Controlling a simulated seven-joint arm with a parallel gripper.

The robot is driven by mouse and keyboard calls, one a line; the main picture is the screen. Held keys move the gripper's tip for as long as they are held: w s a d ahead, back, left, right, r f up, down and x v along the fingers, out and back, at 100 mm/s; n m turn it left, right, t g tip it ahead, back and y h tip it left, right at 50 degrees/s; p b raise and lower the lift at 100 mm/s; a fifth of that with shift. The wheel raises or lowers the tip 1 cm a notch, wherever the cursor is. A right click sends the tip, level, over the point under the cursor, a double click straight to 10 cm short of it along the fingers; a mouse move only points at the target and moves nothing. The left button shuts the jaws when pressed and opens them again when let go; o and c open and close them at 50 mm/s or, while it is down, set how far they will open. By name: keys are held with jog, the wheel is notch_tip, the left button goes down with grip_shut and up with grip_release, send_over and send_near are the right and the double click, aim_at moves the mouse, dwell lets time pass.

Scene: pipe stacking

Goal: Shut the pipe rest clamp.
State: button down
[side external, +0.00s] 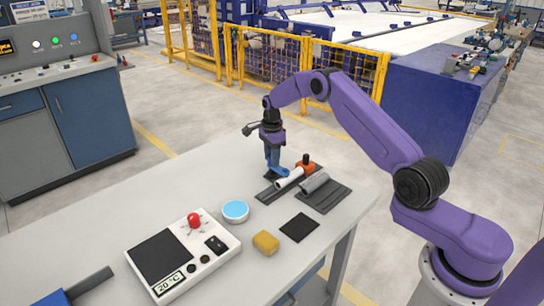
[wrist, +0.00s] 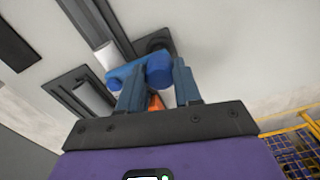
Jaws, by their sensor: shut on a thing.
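My gripper (side external: 272,166) points down at the far side of the table, its fingers shut on the blue clamp arm (side external: 281,172). In the wrist view, the clamp arm (wrist: 126,74) has a rounded end between the fingers and reaches left to the white pipe (wrist: 105,54). The white pipe also shows in the side external view (side external: 289,179), lying along a dark rest (side external: 265,194). The fingers hide part of the clamp, so I cannot tell how far it is closed.
An orange part with a black knob (side external: 305,166) stands at the white pipe's far end. A grey pipe (side external: 314,183) lies on another dark rest (side external: 327,199) to the right. A black pad (side external: 299,228), yellow sponge (side external: 265,242), blue-topped disc (side external: 235,211) and control box (side external: 183,255) are nearer.

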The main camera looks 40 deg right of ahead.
jog(key=c, duration=0.8)
grip_release()
jog(key=shift+r, duration=0.1)
notch_tip(320, 180, up, 17)
jog(key=shift+r, duration=0.15)
